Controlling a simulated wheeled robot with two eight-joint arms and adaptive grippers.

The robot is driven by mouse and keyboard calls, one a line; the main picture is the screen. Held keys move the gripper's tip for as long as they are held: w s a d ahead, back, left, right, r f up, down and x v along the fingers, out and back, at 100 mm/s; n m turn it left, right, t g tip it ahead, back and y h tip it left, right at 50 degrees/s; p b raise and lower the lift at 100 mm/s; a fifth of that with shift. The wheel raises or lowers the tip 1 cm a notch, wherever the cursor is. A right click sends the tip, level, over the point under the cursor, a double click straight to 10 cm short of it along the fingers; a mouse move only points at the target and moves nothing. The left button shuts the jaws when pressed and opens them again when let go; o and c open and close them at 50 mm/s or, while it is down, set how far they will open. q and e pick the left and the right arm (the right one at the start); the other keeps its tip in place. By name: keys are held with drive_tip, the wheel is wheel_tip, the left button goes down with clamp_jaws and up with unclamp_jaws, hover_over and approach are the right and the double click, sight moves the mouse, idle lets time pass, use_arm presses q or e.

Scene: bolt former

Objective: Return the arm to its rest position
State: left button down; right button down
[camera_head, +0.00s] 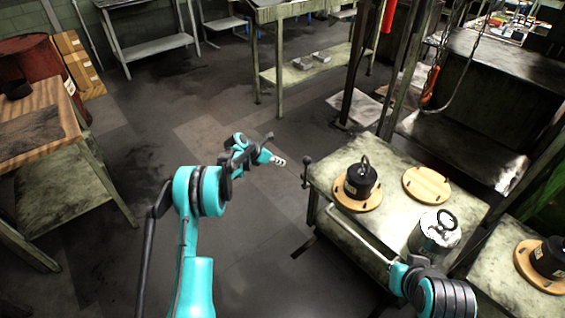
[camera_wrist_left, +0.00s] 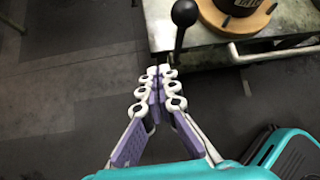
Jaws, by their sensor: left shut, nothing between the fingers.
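My left arm rises from the bottom of the head view. Its gripper (camera_head: 279,160) is held out over open floor, left of the workbench (camera_head: 318,172). In the left wrist view the fingers of my left gripper (camera_wrist_left: 160,80) are together with nothing between them. They point toward the bench corner, where a black ball-ended lever (camera_wrist_left: 182,26) stands out; they look apart from it. My right arm (camera_head: 445,297) is at the bottom right, low in front of the bench. Its fingers cannot be made out.
On the bench are a black weight (camera_head: 361,180) on a round wooden base, an empty wooden disc (camera_head: 427,186) and a silver weight (camera_head: 434,233). Another black weight (camera_head: 550,258) is at the right edge. A wooden-topped table (camera_head: 30,95) stands left. The middle floor is clear.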

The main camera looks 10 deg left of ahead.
use_arm(q)
drive_tip(key=shift+d, duration=0.1)
drive_tip(key=s+d+r+m+y, duration=0.35)
drive_tip(key=s+r+m, duration=1.05)
drive_tip(key=s+r, duration=0.65)
drive_tip(key=s+f+m+y, duration=0.2)
drive_tip(key=s+m, duration=1.3)
drive_tip(key=s, duration=1)
drive_tip(key=shift+s+a+t+y, duration=0.3)
drive_tip(key=shift+s+t+y, duration=0.1)
drive_tip(key=shift+y, duration=0.05)
